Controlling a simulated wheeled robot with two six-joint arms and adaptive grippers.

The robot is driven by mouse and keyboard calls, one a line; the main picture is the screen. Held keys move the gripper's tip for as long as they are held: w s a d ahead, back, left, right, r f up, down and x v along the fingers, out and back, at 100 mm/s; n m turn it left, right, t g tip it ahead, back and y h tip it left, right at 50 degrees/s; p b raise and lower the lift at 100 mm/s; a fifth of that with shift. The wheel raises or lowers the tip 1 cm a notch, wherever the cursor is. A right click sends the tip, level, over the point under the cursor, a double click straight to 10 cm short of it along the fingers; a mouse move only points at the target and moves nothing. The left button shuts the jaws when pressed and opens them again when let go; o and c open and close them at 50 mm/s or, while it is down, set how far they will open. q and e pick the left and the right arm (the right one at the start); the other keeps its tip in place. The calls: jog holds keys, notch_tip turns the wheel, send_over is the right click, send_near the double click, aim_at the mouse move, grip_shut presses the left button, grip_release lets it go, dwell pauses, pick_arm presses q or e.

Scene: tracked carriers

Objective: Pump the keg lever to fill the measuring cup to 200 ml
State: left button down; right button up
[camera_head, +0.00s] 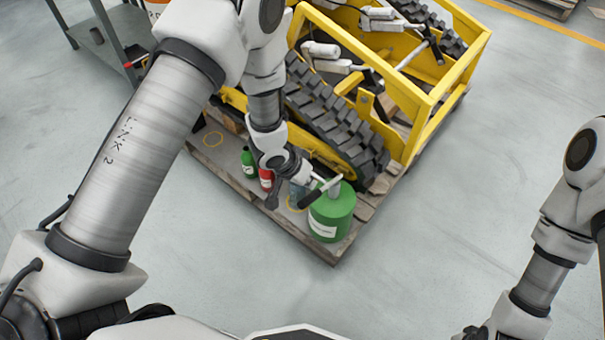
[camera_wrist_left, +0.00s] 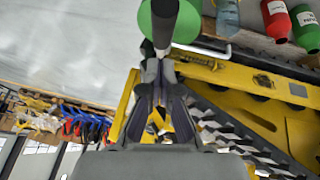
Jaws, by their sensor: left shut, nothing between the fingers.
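The green keg (camera_head: 331,218) with a white label stands at the front corner of a wooden pallet. In the left wrist view the lever's dark end (camera_wrist_left: 165,22) covers part of the green keg (camera_wrist_left: 148,17). My left gripper (camera_head: 314,180) is shut and empty, close to the lever; I cannot tell whether it touches. Its fingertips (camera_wrist_left: 160,68) show just below the lever in the wrist view. The bluish clear measuring cup (camera_wrist_left: 228,18) stands beside the keg; in the head view my gripper partly hides it (camera_head: 297,190).
A red bottle (camera_head: 266,179) and a green bottle (camera_head: 248,163) stand left of the cup on the pallet (camera_head: 225,171). A yellow tracked carrier (camera_head: 420,95) stands behind the keg. The floor in front and to the right is clear. My right forearm shows at lower right.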

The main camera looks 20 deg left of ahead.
pick_arm(q)
jog(key=shift+s+f, duration=0.25)
jog(key=shift+f, duration=0.3)
jog(key=shift+s+f, duration=0.25)
jog(key=shift+f, duration=0.25)
pick_arm(e)
jog(key=shift+f, duration=0.55)
